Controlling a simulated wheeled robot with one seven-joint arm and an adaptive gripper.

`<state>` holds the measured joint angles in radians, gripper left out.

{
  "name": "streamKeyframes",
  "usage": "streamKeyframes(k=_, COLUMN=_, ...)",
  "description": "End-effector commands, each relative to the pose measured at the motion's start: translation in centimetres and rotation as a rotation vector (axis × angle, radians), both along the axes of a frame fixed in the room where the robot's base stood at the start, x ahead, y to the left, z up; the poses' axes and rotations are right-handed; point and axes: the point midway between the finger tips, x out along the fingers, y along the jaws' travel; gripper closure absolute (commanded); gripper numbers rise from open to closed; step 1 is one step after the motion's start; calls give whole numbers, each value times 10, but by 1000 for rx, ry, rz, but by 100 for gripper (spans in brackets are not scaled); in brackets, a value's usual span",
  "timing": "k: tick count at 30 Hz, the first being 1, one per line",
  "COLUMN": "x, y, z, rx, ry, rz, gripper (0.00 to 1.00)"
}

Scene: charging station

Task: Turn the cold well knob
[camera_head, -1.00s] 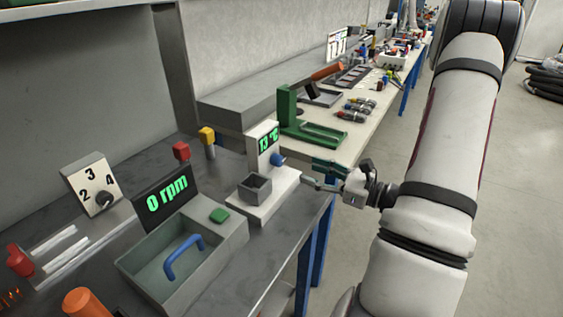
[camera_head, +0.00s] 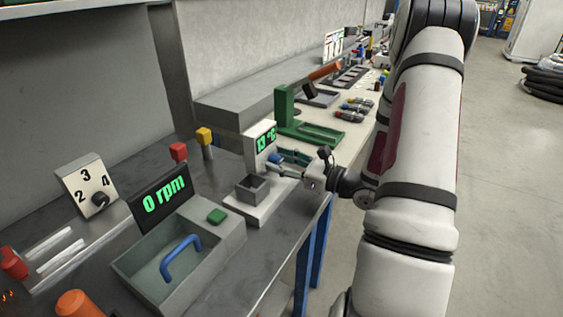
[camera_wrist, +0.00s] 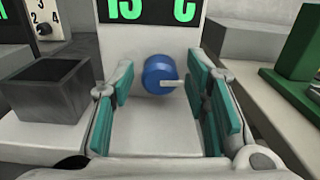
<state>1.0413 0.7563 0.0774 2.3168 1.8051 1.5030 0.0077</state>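The cold well knob (camera_head: 274,158) is a round blue knob on the front of a white unit with a green temperature display (camera_head: 266,141). In the wrist view, the knob (camera_wrist: 160,75) has a pale pointer sticking out to the right. My gripper (camera_wrist: 158,92) is open, with teal finger pads on either side of the knob. The left pad is clearly apart from it; the right pad is close to the pointer's tip, and I cannot tell whether they touch. In the head view, my gripper (camera_head: 288,167) reaches the knob from the right and partly hides it.
A dark square well (camera_head: 253,188) stands on the unit's white base, left of my gripper. A grey centrifuge-like box (camera_head: 180,255) with a blue handle and a "0 rpm" display is at the front left. A green stand (camera_head: 284,107) is behind. Open floor lies right.

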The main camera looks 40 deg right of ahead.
Motion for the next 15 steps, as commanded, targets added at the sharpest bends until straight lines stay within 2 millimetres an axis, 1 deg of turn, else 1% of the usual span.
streamKeyframes(k=1, x=0, y=0, z=0, rx=0, ry=0, rz=0, gripper=75)
streamKeyframes(k=4, x=0, y=0, z=0, rx=0, ry=0, rz=0, gripper=98)
streamKeyframes(k=5, x=0, y=0, z=0, rx=0, ry=0, rz=0, gripper=100)
streamKeyframes(k=9, x=0, y=0, z=1, rx=13, ry=5, rz=0, gripper=100)
streamKeyframes(k=15, x=0, y=0, z=1, rx=118, ry=43, rz=1, gripper=100)
